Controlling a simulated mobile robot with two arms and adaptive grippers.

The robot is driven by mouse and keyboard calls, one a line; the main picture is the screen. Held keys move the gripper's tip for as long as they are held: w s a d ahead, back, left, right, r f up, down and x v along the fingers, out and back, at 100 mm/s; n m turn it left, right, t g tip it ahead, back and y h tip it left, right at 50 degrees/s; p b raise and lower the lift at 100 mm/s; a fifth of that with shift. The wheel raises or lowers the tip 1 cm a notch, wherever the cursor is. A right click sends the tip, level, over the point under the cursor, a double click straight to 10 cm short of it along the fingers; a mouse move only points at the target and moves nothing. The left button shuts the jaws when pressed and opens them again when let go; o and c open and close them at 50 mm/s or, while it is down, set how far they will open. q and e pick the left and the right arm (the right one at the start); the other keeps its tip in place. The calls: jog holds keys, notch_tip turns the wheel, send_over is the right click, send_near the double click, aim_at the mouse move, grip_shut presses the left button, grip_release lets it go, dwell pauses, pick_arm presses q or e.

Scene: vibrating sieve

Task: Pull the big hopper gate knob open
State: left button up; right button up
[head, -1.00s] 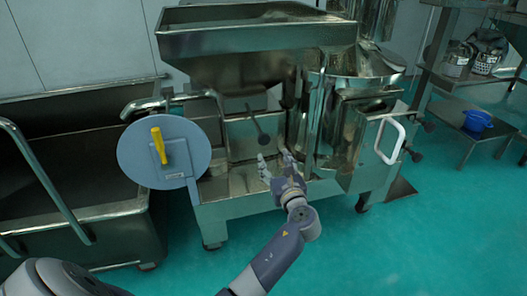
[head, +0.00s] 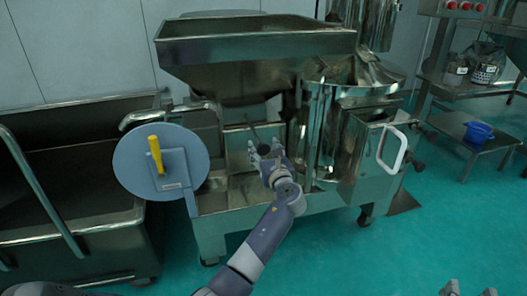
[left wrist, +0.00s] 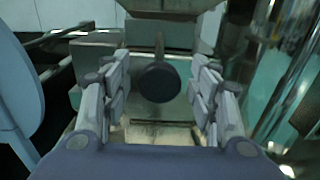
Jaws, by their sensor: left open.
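The big hopper gate knob is a dark round ball on a thin rod (head: 253,127), below the steel hopper (head: 250,60). In the left wrist view the knob (left wrist: 158,82) is between the two fingers, with a gap on each side. My left gripper (head: 264,150) is open, its fingers on either side of the knob. In the head view the fingers partly hide the knob. In the left wrist view the gripper (left wrist: 161,85) holds nothing. Grey fingertips, apparently of my right gripper (head: 470,291), just show at the bottom right edge.
A blue-grey disc with a yellow handle (head: 155,155) stands left of the gate. A large steel bin (head: 75,135) is farther left. The sieve body and a white handle (head: 392,150) are to the right. A blue bowl (head: 478,132) sits on a low shelf at far right.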

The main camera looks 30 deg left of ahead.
pick_arm(q)
jog(key=shift+w+a, duration=0.3)
jog(key=shift+a, duration=0.05)
pick_arm(e)
jog(key=shift+r+t, duration=0.4)
jog(key=shift+r, duration=0.3)
